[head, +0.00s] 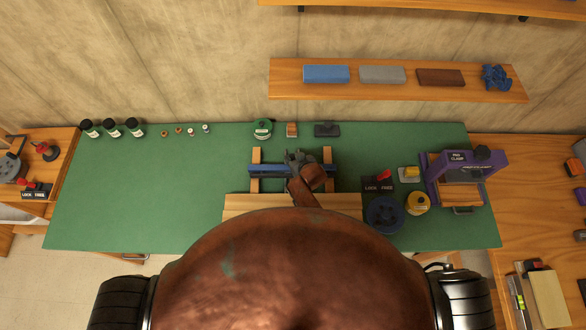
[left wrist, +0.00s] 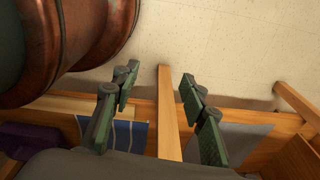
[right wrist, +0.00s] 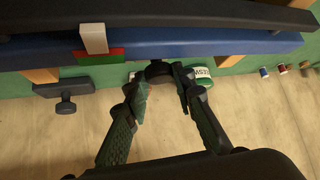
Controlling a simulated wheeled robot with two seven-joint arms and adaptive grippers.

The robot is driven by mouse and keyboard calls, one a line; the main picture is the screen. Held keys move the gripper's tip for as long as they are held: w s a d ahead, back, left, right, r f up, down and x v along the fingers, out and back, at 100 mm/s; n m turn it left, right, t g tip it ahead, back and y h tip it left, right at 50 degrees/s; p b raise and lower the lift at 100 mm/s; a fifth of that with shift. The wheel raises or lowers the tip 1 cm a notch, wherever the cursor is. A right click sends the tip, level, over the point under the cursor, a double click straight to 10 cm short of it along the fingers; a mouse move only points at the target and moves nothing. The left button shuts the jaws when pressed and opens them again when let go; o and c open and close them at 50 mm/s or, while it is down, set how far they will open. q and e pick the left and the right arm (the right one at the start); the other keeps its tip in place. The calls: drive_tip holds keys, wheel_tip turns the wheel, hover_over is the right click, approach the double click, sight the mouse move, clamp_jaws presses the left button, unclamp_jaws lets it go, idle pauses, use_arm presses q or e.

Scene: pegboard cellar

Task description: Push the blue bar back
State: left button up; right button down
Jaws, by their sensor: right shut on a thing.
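The blue bar (head: 262,169) lies across two wooden rails on the green bench mat in the head view. In the right wrist view the blue bar (right wrist: 230,47) crosses the top of the picture. My right gripper (head: 298,158) is over the middle of the bar. Its fingertips (right wrist: 158,76) are closed around a dark knob (right wrist: 158,69) at the bar's edge. A pale pointer (right wrist: 93,38) stands over a red and green strip (right wrist: 102,56) beside the bar. My left gripper (left wrist: 158,76) is open and empty, away from the bar, and not seen in the head view.
A purple clamp (head: 462,175) is at the right. A wooden board (head: 245,206) lies in front. The mat's left part is mostly clear.

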drive_tip(key=shift+w+f, duration=0.1)
drive_tip(key=shift+w, duration=0.5)
drive_tip(key=c, duration=1.6)
unclamp_jaws()
use_arm(q)
drive_tip(key=shift+w, duration=0.5)
drive_tip(key=shift+s, duration=0.1)
use_arm(e)
drive_tip(key=v, duration=1.2)
